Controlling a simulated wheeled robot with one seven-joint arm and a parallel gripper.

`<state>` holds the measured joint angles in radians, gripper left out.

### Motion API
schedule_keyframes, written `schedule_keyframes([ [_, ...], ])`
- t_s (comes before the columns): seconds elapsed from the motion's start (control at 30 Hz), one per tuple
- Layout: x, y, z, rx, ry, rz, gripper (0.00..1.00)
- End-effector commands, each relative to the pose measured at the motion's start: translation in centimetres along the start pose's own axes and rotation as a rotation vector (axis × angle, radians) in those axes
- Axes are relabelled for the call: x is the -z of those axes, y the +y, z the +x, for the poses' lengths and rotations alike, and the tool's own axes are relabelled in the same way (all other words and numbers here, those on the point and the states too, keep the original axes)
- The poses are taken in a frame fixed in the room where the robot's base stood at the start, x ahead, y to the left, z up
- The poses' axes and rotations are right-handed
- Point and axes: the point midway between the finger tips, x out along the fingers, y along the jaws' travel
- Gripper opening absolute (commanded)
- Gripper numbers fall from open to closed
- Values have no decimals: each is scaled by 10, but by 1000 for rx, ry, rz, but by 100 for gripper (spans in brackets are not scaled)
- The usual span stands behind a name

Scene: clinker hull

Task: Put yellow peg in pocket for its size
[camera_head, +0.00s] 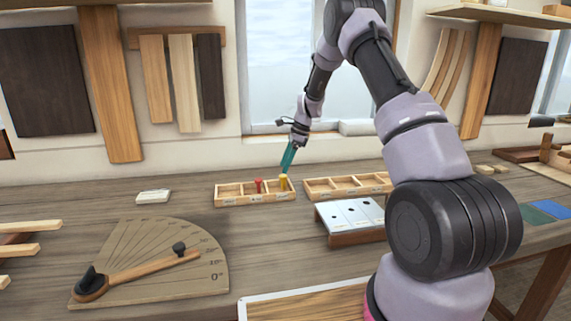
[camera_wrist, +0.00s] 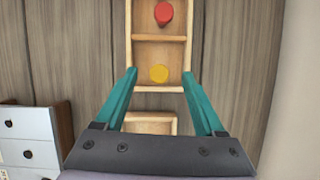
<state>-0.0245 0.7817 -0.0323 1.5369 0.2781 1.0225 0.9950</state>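The yellow peg (camera_head: 283,182) stands in the right compartment of the left wooden tray (camera_head: 217,201). The yellow peg (camera_wrist: 159,73) shows from above in the wrist view, between and slightly ahead of my teal fingertips. My gripper (camera_head: 286,171) is just above the peg, pointing down. In the wrist view my gripper (camera_wrist: 159,72) is open, with a gap on both sides of the peg. A red peg (camera_head: 258,185) stands in the adjoining compartment, also seen in the wrist view (camera_wrist: 163,14). The small labels on the tray front are too small to read.
A second wooden tray (camera_head: 347,190) lies just right of the first, its visible compartments empty. A white-topped block with dark holes (camera_head: 350,215) stands in front of it. A protractor board (camera_head: 165,265) lies front left. Bench space behind the first tray is clear.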

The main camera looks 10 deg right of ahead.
Motion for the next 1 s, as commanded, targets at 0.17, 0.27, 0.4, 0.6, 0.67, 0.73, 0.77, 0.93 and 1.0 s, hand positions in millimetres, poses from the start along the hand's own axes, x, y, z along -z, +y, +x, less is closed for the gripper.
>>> schedule_keyframes([
  [0.17, 0, 0, -4, 1, 0, 0, 71],
  [0.27, 0, -1, -15, 3, -1, 0, 71],
  [0.4, 0, -1, -42, 5, 1, 0, 71],
  [0.6, 0, -1, -81, 3, 0, -1, 71],
  [0.67, 0, 0, -90, 2, 0, 0, 71],
  [0.73, 0, -1, -98, 2, 0, 1, 71],
  [0.77, 0, 0, -101, 2, 0, 1, 71],
  [0.93, 0, 0, -108, 0, 0, 0, 71],
  [1.0, 0, 0, -108, 0, 0, 0, 71],
])
